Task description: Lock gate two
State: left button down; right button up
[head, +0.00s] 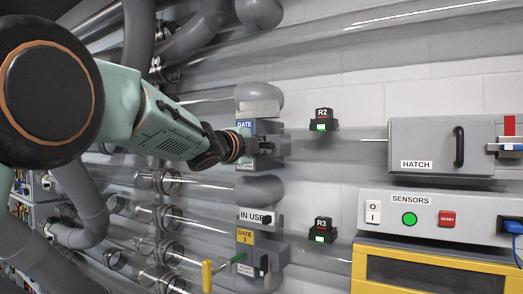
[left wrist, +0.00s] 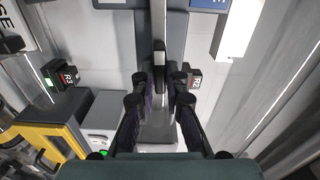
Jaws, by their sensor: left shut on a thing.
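The gate two box (head: 270,128) is a grey box with a blue GATE label (head: 245,125), mounted on a clear tube in the middle of the head view. My left gripper (head: 264,147) is in front of it and covers the rest of the label and its front. In the left wrist view the fingers (left wrist: 160,88) are closed in around the dark handle (left wrist: 160,60) on the box face. The contact itself and the lock's position are hard to make out. My right gripper is in neither view.
Lamp blocks R2 (head: 324,120) and R3 (head: 323,231) show green. The hatch box (head: 435,146) and sensors panel (head: 430,216) are on the right.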

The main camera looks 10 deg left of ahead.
pick_arm(q)
jog(key=shift+r+m, duration=0.3)
jog(key=shift+m, duration=0.1)
jog(key=c, duration=1.7)
grip_release()
jog(key=o, duration=0.3)
jog(key=shift+w+d+f, duration=0.1)
jog(key=shift+f, duration=0.1)
jog(key=v, duration=1.2)
